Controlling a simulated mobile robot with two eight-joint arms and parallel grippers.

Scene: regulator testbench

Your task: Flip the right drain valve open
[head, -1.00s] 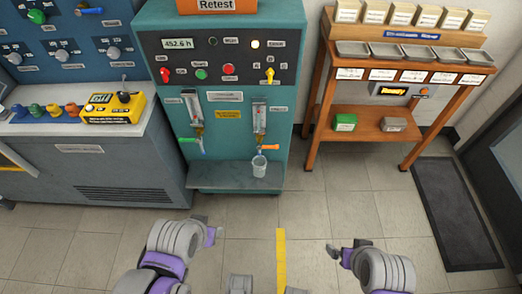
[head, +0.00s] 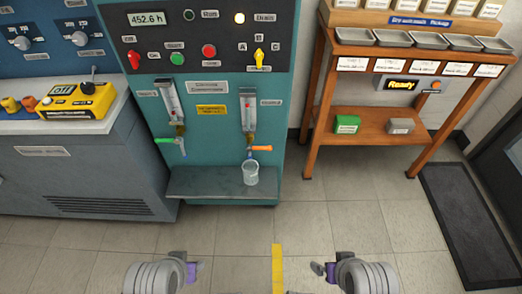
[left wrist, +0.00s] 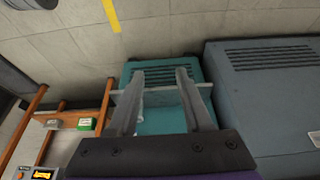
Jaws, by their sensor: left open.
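The right drain valve has an orange lever (head: 261,148) on the teal testbench (head: 225,160). The lever lies roughly level and points right, below the right flow tube (head: 248,112). A clear beaker (head: 250,173) stands on the bench's shelf just under that valve. The left drain valve has a green lever (head: 165,140) that points left. My left gripper (head: 192,270) is in front of the bench, low in the head view, open and empty; its two fingers (left wrist: 157,76) are spread in the left wrist view. My right gripper (head: 321,268) is low at right, apart from everything; its finger gap is unclear.
A grey cabinet (head: 50,180) with a yellow device (head: 78,101) stands left of the bench. A wooden rack (head: 372,122) with trays stands at right, beside a dark floor mat (head: 470,220). The tiled floor before the bench is clear, with a yellow stripe (head: 278,265).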

